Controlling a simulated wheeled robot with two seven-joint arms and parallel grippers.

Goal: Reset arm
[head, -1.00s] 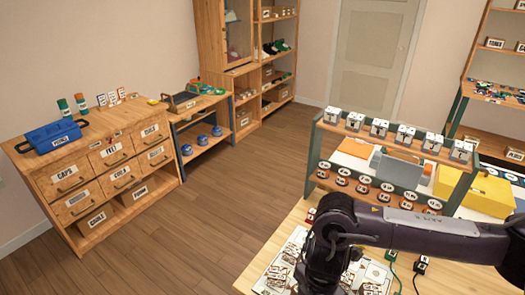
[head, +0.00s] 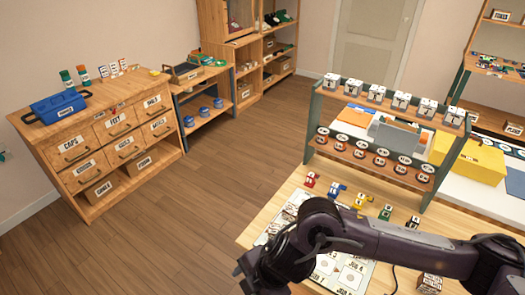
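My dark purple-black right arm enters from the right edge in the head view and reaches across the front of the wooden table (head: 290,190). It bends down at a joint near the bottom middle. Its gripper does not show, so what it may hold is hidden. My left arm and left gripper are not in view. The arm covers part of a white printed board (head: 350,272) on the table.
Small coloured blocks, such as a red one (head: 311,180), lie between the board and a two-level rack (head: 309,120) with white cubes and round dials. A yellow box (head: 468,160) stands behind. A drawer cabinet (head: 95,150) is at left. The floor (head: 190,210) is clear.

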